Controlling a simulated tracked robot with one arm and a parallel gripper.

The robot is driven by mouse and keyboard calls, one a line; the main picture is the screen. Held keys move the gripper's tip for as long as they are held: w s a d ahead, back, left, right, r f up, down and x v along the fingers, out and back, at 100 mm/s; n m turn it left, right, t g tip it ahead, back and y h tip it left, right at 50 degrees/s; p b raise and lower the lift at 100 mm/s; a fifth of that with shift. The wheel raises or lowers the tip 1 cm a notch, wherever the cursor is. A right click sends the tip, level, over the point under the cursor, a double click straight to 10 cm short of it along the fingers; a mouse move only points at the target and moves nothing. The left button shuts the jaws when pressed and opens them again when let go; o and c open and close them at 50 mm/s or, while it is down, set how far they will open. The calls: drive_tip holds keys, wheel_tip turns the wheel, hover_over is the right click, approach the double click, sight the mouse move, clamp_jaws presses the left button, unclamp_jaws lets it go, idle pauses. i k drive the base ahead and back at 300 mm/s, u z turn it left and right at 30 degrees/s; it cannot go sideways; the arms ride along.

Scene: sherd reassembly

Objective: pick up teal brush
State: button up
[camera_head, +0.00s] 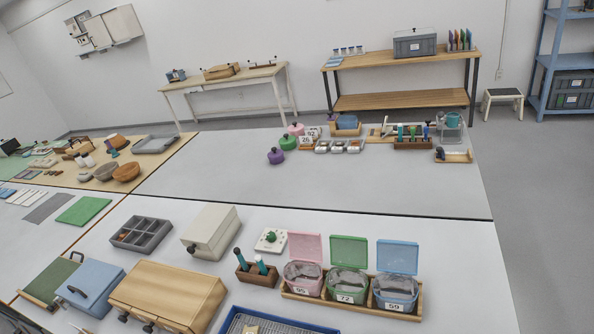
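A small brown wooden holder (258,277) stands on the near table, left of the lidded bins. Two teal-handled tools stand in it: a darker teal one (239,256) leaning at its left and a teal one with a pale lower part (261,266). On the far table a brown rack (413,145) holds upright green, teal and blue tools, the teal one (412,131) in the middle. Which of these is the teal brush is too small to tell. My gripper is not in view.
Right of the near holder, a wooden tray (351,302) carries pink, green and blue open-lidded bins. A white box (210,232), a grey divided tray (141,234) and a wooden case (168,297) stand to the left. Grey floor (535,200) is clear at the right.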

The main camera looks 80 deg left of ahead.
sight(236, 251)
drive_tip(key=u, duration=1.8)
drive_tip(key=k, duration=1)
drive_tip(key=u, duration=0.4)
drive_tip(key=i, duration=1)
drive_tip(key=z, duration=0.05)
